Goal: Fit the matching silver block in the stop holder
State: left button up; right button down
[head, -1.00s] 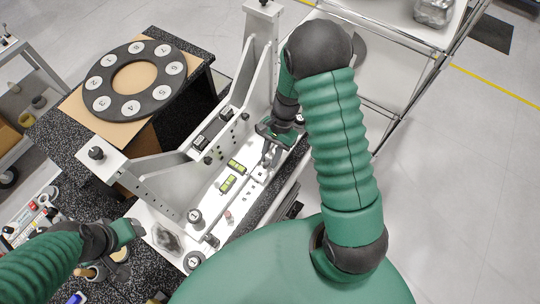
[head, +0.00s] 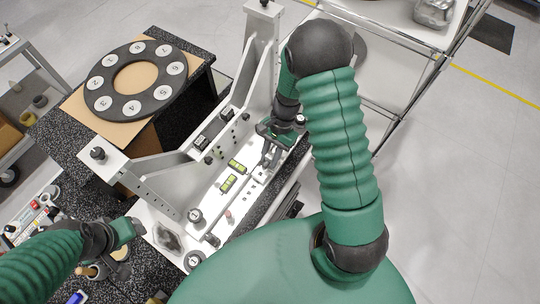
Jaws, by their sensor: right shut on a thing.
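My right gripper (head: 270,160) is over the right part of the silver mirror fixture (head: 205,205), with its fingertips low near the fixture's plate. It is shut on a small silver block (head: 261,173), which is hard to make out between and below the fingers. The stop holder cannot be told apart surely from the other small parts near the fingertips. My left gripper (head: 138,229) is at the lower left, beside the fixture's near left corner; its fingers are too small to read.
Tall silver brackets rise behind and at left. A black numbered ring (head: 135,80) lies on a table at the upper left. A wire shelf stands at right.

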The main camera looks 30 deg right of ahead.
dwell(0.3)
jog(key=shift+f, duration=0.35)
jog(key=shift+r, duration=0.1)
jog(key=shift+r+p, duration=0.25)
jog(key=shift+p, duration=0.05)
jog(key=shift+p, duration=0.3)
dwell(1.5)
jog(key=shift+f, duration=0.35)
jog(key=shift+r, duration=0.1)
